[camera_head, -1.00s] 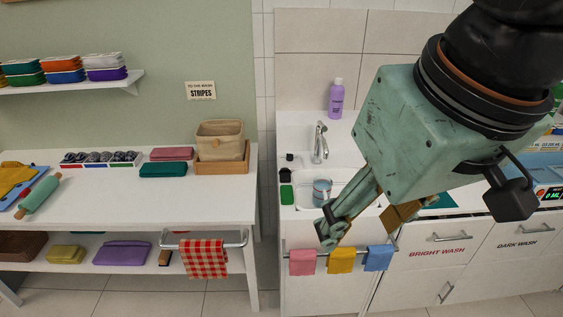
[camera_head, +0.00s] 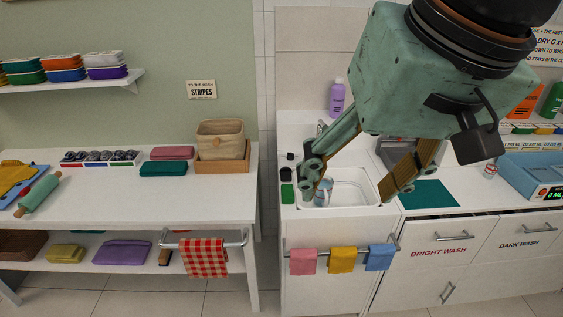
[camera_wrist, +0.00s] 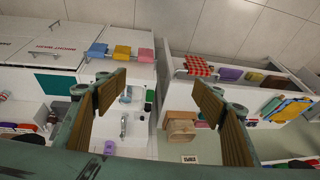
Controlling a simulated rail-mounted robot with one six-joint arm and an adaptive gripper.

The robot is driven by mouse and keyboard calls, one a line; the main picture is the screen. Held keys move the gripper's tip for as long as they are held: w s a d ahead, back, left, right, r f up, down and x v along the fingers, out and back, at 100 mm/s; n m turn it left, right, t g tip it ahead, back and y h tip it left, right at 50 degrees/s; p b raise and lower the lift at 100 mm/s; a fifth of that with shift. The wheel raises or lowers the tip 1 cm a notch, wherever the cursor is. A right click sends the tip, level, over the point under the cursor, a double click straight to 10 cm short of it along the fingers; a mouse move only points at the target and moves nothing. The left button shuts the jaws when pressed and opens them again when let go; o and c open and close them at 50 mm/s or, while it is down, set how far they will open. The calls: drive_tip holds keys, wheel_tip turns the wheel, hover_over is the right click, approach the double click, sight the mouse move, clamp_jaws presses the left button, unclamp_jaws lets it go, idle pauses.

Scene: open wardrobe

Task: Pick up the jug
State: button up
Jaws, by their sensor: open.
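The jug (camera_head: 324,191) is a small grey-blue vessel at the left side of the white sink basin (camera_head: 362,182). It is partly hidden by one finger of my gripper in the head view. It shows small between the fingers in the wrist view (camera_wrist: 126,96), near the left finger. My gripper (camera_head: 350,186) is open and empty, with its fingers spread wide above the sink. The left finger overlaps the jug in the head view; I cannot tell the exact height between them. The fingers also frame the wrist view (camera_wrist: 162,92).
A tap (camera_wrist: 123,126) stands behind the basin. A purple bottle (camera_head: 337,98) is at the back. A green sponge-like block (camera_head: 287,193) lies left of the basin. Pink, yellow and blue cloths hang on the front rail (camera_head: 336,246). A teal mat (camera_head: 428,193) lies to the right.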

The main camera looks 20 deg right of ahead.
drive_tip(key=w+d+f+m+y, duration=0.1)
drive_tip(key=w+d+f+m, duration=0.2)
drive_tip(key=w, duration=0.8)
drive_tip(key=w+d+f+m+g, duration=0.1)
drive_tip(key=w+d+f+m, duration=0.15)
drive_tip(key=w+m, duration=0.55)
drive_tip(key=w+d+f+m+y, duration=0.15)
drive_tip(key=w+d, duration=0.25)
drive_tip(key=w, duration=0.9)
drive_tip(key=w+d+f+m, duration=0.4)
drive_tip(key=w+d+f, duration=0.2)
drive_tip(key=f, duration=0.3)
drive_tip(key=w+d+f+m, duration=0.5)
drive_tip(key=w+d+f, duration=0.1)
drive_tip(key=f, duration=0.4)
drive_tip(key=w+d+f+m, duration=0.4)
drive_tip(key=w+d+f, duration=0.3)
drive_tip(key=f, duration=0.2)
drive_tip(key=shift+d+f+m, duration=0.25)
drive_tip(key=shift+m, duration=0.1)
drive_tip(key=shift+f, duration=0.1)
drive_tip(key=b+x, duration=0.1)
drive_tip(key=x, duration=0.7)
drive_tip(key=shift+f+b, duration=0.25)
drive_tip(key=shift+b, duration=0.15)
drive_tip(key=shift+s+a+f, duration=0.1)
drive_tip(key=shift+a, duration=0.05)
